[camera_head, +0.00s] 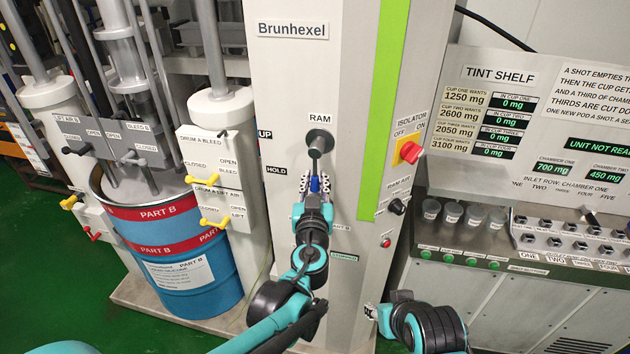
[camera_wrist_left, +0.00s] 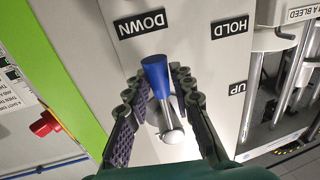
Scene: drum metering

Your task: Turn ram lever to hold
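The ram lever hangs from its dark pivot (camera_head: 319,141) below the RAM label on the white cabinet. Its blue grip (camera_wrist_left: 156,76) points toward the DOWN label (camera_wrist_left: 140,24) in the left wrist view, with the silver shaft (camera_wrist_left: 166,112) behind it. My left gripper (camera_head: 314,182) is around the blue grip, one finger on each side. The fingers look apart, with a small gap beside the grip. The HOLD label (camera_head: 277,170) and UP label (camera_head: 265,134) are left of the lever. My right gripper (camera_head: 371,312) is low by the cabinet, its fingers too small to read.
A red isolator switch (camera_head: 410,152) and a black knob (camera_head: 397,206) sit right of the lever. A blue Part B drum (camera_head: 180,255) stands left, with valve levers beside it. The tint shelf with small cups (camera_head: 452,212) is at the right.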

